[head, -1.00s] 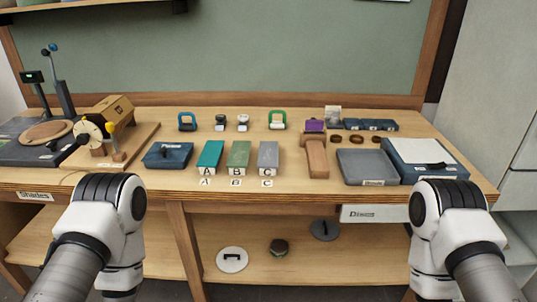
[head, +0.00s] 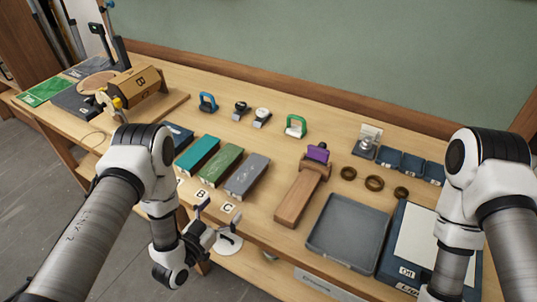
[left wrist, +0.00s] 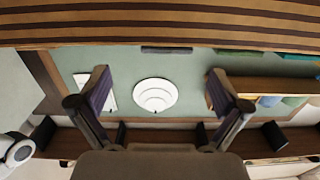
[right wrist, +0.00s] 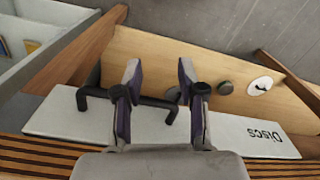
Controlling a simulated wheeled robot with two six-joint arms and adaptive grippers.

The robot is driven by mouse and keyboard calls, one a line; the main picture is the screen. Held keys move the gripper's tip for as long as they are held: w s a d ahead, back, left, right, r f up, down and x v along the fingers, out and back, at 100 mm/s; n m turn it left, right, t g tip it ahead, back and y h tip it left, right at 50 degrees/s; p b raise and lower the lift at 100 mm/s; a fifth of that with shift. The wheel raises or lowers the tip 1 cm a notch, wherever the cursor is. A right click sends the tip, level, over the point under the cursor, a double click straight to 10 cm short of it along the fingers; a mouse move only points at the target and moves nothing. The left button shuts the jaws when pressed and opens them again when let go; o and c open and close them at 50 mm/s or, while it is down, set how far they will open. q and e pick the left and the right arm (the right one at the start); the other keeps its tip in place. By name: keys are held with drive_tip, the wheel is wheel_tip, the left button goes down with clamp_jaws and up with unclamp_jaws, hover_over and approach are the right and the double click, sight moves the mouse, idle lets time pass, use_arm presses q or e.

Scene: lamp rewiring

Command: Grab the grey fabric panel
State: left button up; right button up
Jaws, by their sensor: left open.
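The grey fabric panel (head: 247,177) lies on the bench behind the C label, rightmost of three panels. The green panel (head: 221,165) and teal panel (head: 197,155) lie to its left. My left gripper (head: 215,223) is open and empty, in front of the bench edge and below the C label, apart from the panel. The left wrist view is upside down; my open fingers (left wrist: 158,85) show there, and a thin dark edge near the top may be the grey panel. My right gripper (right wrist: 158,84) is open, pointing down past the bench front over a drawer's black handle.
A wooden tool (head: 298,197) with a purple top lies right of the panels. A grey tray (head: 347,230) and rings (head: 374,183) are farther right. Handled tools (head: 208,102) stand behind. The front edge and the Discs drawer (right wrist: 225,135) are close to my grippers.

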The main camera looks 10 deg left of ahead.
sight(232, 192)
use_arm(q)
drive_tip(key=shift+w+r, duration=0.15)
drive_tip(key=shift+w, duration=0.2)
drive_tip(key=w+p, duration=0.2)
drive_tip(key=shift+w+a+r+h, duration=0.1)
drive_tip(key=shift+w+r+h, duration=0.05)
drive_tip(key=shift+w+h, duration=0.2)
drive_tip(key=w, duration=0.1)
drive_tip(key=w+d, duration=0.1)
drive_tip(key=w+f+p, duration=0.1)
drive_tip(key=shift+w+d, duration=0.2)
drive_tip(key=shift+d, duration=0.1)
drive_tip(key=shift+w+d, duration=0.2)
drive_tip(key=shift+s+a+r, duration=0.1)
drive_tip(key=shift+s+a, duration=0.05)
drive_tip(key=shift+s, duration=0.2)
drive_tip(key=shift+c, duration=0.7)
drive_tip(key=shift+a, duration=0.15)
drive_tip(key=c, duration=1.1)
drive_tip(key=shift+o, duration=0.2)
use_arm(e)
drive_tip(key=r, duration=0.1)
drive_tip(key=a+r, duration=0.1)
drive_tip(key=s+r, duration=0.1)
drive_tip(key=r, duration=0.1)
drive_tip(key=shift+a, duration=0.25)
